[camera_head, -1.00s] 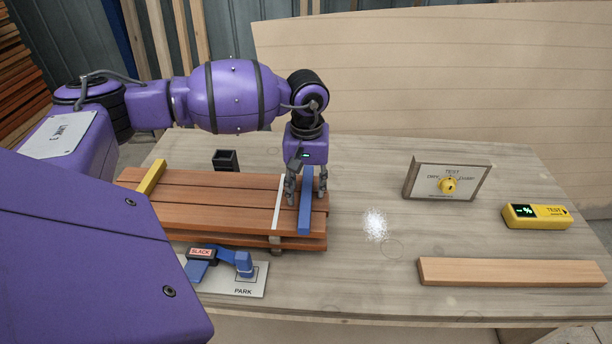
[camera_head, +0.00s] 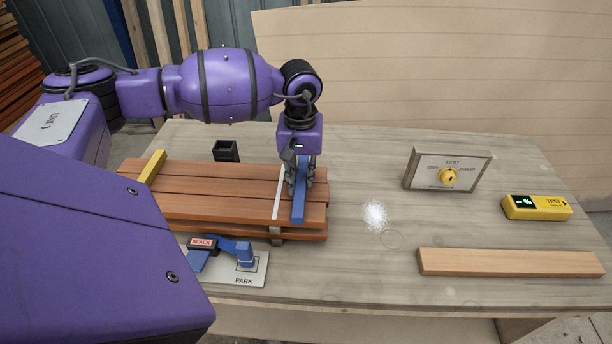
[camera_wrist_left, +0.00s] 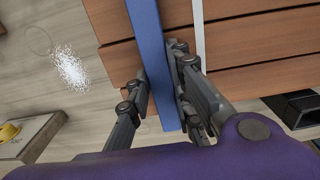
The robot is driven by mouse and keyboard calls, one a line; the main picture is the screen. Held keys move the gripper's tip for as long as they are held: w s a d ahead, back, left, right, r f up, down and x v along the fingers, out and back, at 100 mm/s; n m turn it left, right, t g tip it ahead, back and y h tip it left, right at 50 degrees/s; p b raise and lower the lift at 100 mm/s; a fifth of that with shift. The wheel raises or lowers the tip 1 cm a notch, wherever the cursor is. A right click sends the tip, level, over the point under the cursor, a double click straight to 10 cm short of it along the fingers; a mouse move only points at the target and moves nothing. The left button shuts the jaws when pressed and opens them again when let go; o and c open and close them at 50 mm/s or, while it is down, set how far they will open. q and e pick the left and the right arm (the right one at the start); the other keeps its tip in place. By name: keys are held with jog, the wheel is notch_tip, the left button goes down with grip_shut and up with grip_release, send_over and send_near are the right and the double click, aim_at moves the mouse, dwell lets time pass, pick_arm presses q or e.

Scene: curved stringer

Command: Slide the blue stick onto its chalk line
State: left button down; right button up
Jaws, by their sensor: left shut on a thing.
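The blue stick (camera_head: 299,208) lies across the reddish-brown boards (camera_head: 235,184) near their right end, and shows as a blue bar in the left wrist view (camera_wrist_left: 147,38). The white chalk line (camera_head: 278,195) runs across the boards just left of the stick, nearly parallel; it also shows in the left wrist view (camera_wrist_left: 200,40). A narrow strip of wood separates the two. My left gripper (camera_head: 300,188) points down over the boards, shut on the blue stick, with fingers on both sides of it (camera_wrist_left: 160,85). My right gripper is not in view.
A yellow stick (camera_head: 152,167) lies across the boards' left end. A black box (camera_head: 226,151) stands behind. A dial block (camera_head: 420,170), yellow tester (camera_head: 536,208), loose plank (camera_head: 510,263) and white powder patch (camera_head: 375,215) are right.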

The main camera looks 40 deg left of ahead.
aim_at(280, 185)
pick_arm(q)
jog(key=shift+s+a, duration=0.25)
jog(key=shift+a, duration=0.25)
jog(key=shift+s+a, duration=0.3)
jog(key=shift+a, duration=0.15)
jog(key=shift+s+a, duration=0.35)
jog(key=shift+a, duration=0.2)
jog(key=shift+s+a, duration=0.3)
jog(key=shift+a, duration=0.2)
jog(key=shift+s+a, duration=0.15)
jog(key=shift+a, duration=0.1)
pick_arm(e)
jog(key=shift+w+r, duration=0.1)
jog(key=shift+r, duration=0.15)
pick_arm(q)
jog(key=c, duration=1.5)
grip_release()
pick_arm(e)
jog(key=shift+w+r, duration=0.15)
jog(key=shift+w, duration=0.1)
pick_arm(q)
jog(key=shift+r, duration=0.1)
notch_tip(280, 185, up, 12)
jog(key=shift+f, duration=0.1)
